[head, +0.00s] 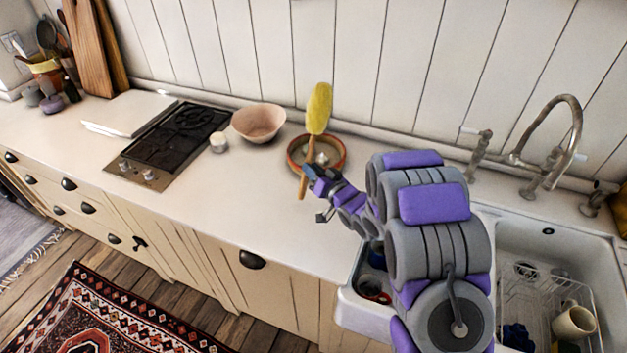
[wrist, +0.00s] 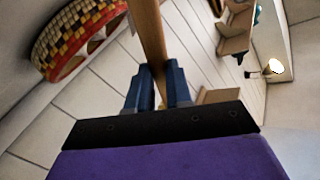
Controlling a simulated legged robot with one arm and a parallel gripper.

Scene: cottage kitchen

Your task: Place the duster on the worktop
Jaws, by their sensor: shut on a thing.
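The duster (head: 319,109) has a yellow fluffy head and a wooden handle. It stands nearly upright, head up, in the head view. My gripper (head: 309,177) is shut on its wooden handle, which also shows between the fingers in the wrist view (wrist: 150,42). The duster's head is out of the wrist view. The handle's lower end shows over the white worktop (head: 225,195), near its front half. I cannot tell how far above the worktop it is.
A patterned bowl (head: 291,158) stands behind the duster, with a pink bowl (head: 259,123) left of it. The sink (head: 550,240) with a dish rack is right. The worktop's front middle is clear.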

